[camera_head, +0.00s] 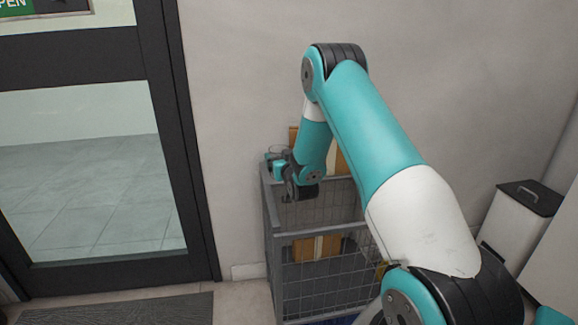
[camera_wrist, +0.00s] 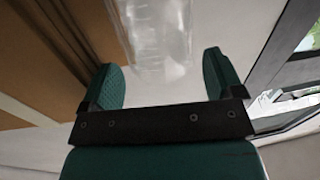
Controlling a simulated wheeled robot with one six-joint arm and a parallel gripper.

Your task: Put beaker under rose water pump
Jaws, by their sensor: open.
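A clear glass-like vessel, which looks like the beaker (camera_wrist: 160,35), shows at the top middle of the wrist view, cut off by the upper edge. My gripper (camera_wrist: 159,62) has its two green fingers wide apart, one on each side of the vessel, with a gap on both sides. In the head view my gripper (camera_head: 276,163) is above the left rear corner of a wire cage, and a faint clear shape beside it may be the same vessel. What supports the vessel is not clear. No rose water pump is in view.
A grey wire cage (camera_head: 275,232) with brown cardboard pieces (camera_head: 316,247) inside stands against the wall below my arm. A dark-framed glass door (camera_head: 80,180) and a dark mat (camera_head: 150,308) are at left. A white bin (camera_head: 513,222) with a black lid is at right.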

